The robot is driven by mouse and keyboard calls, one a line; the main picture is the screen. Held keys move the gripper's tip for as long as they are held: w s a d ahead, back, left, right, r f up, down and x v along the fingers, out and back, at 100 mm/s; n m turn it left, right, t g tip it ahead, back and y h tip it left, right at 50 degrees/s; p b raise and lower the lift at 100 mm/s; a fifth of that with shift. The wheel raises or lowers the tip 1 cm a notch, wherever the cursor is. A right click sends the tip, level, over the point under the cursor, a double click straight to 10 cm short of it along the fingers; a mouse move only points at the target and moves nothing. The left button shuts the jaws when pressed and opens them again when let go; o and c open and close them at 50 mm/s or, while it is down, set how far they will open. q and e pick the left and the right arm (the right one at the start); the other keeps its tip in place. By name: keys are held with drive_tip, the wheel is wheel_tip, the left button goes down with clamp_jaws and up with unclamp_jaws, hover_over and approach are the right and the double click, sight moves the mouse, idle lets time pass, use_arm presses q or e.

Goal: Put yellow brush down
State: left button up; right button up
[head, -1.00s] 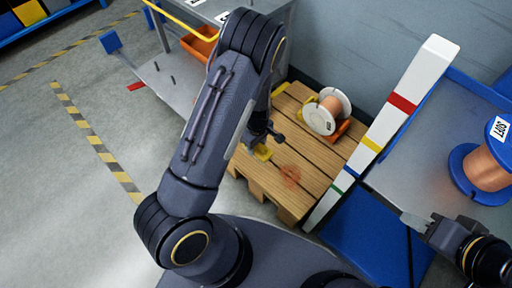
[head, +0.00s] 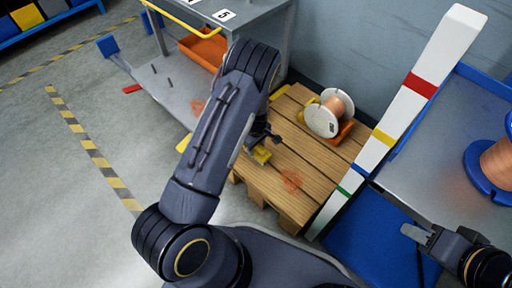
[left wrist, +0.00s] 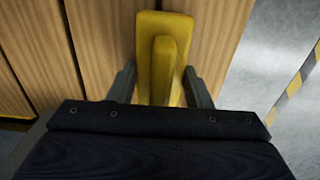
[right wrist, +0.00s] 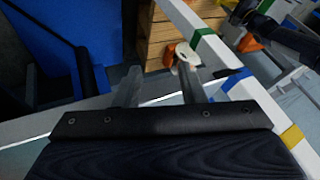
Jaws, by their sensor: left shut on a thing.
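The yellow brush (left wrist: 165,50) is a yellow block with a raised handle bar, seen between the fingers of my left gripper (left wrist: 160,88) over the wooden pallet. In the head view the brush (head: 261,156) shows at the pallet's left front edge, partly hidden by my left gripper (head: 265,143). My left gripper is shut on it. I cannot tell whether the brush touches the pallet boards. My right gripper (head: 420,235) is at the lower right, apart from the brush. In the right wrist view my right gripper (right wrist: 160,85) has its fingers apart with nothing between them.
The wooden pallet (head: 300,160) carries a white spool of copper wire (head: 327,117) on an orange piece. A white beam with coloured bands (head: 440,60) stands along its right. A grey shelf cart (head: 165,90) with an orange bin (head: 203,48) is behind left.

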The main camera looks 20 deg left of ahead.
use_arm(q)
drive_tip(key=shift+f, duration=0.2)
drive_tip(key=o, duration=0.9)
drive_tip(key=shift+r, duration=0.1)
